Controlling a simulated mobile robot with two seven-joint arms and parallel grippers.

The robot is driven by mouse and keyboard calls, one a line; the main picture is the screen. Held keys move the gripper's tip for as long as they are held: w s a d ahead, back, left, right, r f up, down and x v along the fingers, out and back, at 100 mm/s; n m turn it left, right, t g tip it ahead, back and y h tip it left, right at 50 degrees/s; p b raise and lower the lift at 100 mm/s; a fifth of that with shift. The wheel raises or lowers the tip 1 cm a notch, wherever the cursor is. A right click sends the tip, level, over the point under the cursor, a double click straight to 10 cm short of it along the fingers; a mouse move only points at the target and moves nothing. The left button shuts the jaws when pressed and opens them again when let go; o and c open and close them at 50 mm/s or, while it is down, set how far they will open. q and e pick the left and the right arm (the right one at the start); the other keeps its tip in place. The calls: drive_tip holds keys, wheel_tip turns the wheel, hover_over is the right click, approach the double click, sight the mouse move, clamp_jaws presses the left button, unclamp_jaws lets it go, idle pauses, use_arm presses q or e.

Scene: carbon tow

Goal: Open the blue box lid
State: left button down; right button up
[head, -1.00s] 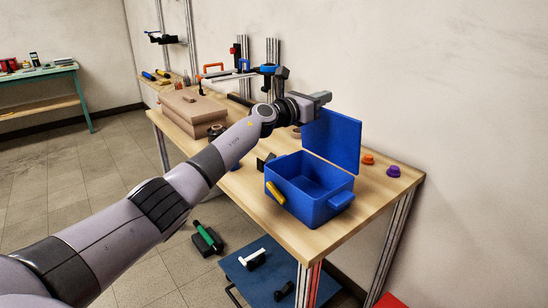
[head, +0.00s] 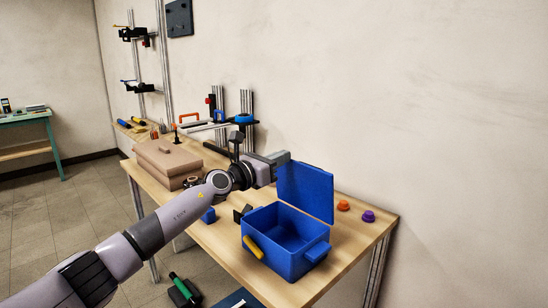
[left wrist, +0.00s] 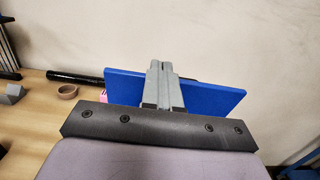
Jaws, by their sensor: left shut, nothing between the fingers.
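The blue box (head: 288,243) stands on the wooden workbench, and its inside shows empty. Its blue lid (head: 306,192) stands upright along the back edge, swung open. A yellow piece (head: 253,247) sits on the box's left front side. My left gripper (head: 280,158) is shut and empty at the lid's upper left corner. In the left wrist view the shut fingers (left wrist: 162,82) lie in front of the blue lid (left wrist: 212,98); I cannot tell whether they touch it. My right gripper is not in view.
An orange knob (head: 343,205) and a purple knob (head: 368,216) sit right of the box. A brown case (head: 167,160) and metal-post fixtures (head: 219,110) stand further left on the bench. The wall is close behind the lid.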

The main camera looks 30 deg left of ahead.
use_arm(q)
drive_tip(key=s, duration=0.2)
drive_tip(key=n+b, duration=0.7)
drive_tip(key=n, duration=1.1)
approach(298, 174)
drive_tip(key=shift+t, duration=0.4)
drive_tip(key=x, duration=0.1)
drive_tip(key=b+x, duration=0.1)
drive_tip(key=x, duration=0.1)
drive_tip(key=b+x, duration=0.1)
drive_tip(key=shift+w+d+f, duration=0.2)
drive_tip(key=shift+w+f, duration=0.1)
drive_tip(key=shift+b+x, duration=0.7)
drive_tip(key=shift+x, duration=0.4)
